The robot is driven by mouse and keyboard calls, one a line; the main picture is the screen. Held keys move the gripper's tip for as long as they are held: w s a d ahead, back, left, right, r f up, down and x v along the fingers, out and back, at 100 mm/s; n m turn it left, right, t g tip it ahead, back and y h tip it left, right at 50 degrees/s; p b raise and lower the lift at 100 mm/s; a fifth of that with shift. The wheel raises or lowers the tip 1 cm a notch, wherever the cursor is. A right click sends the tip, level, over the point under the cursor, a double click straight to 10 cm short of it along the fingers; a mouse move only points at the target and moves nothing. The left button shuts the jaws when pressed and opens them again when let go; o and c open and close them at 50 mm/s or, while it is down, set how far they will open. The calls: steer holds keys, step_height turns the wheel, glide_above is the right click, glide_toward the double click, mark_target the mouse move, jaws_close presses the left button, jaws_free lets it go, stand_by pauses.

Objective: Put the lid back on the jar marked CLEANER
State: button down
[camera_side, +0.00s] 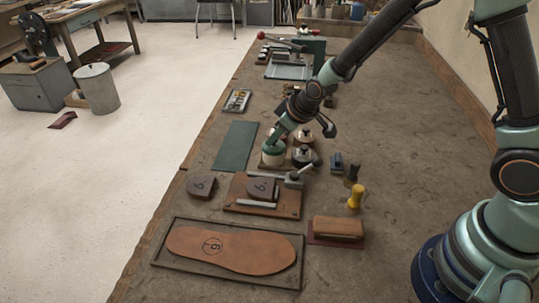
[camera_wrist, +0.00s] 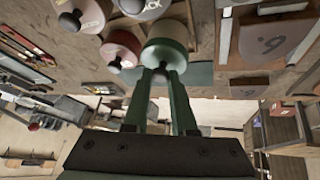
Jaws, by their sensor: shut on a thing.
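A white jar (camera_side: 273,160) stands at the left front of a small group of jars on the bench. A green lid (camera_side: 272,148) with a knob is at its top, and it also shows in the wrist view (camera_wrist: 165,53). I cannot tell whether the lid is fully seated or just above the rim. My gripper (camera_side: 273,139) comes down from above, and in the wrist view its fingers (camera_wrist: 160,76) are shut on the lid's knob. The jar's marking cannot be read; its body is mostly hidden under the lid in the wrist view.
A red-lidded jar (camera_wrist: 122,48) is beside the green lid. A green mat (camera_side: 236,146) lies left.

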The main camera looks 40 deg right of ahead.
steer(key=shift+c, duration=0.8)
jaws_free()
steer(key=shift+r, duration=0.1)
steer(key=shift+r, duration=3.4)
jaws_close()
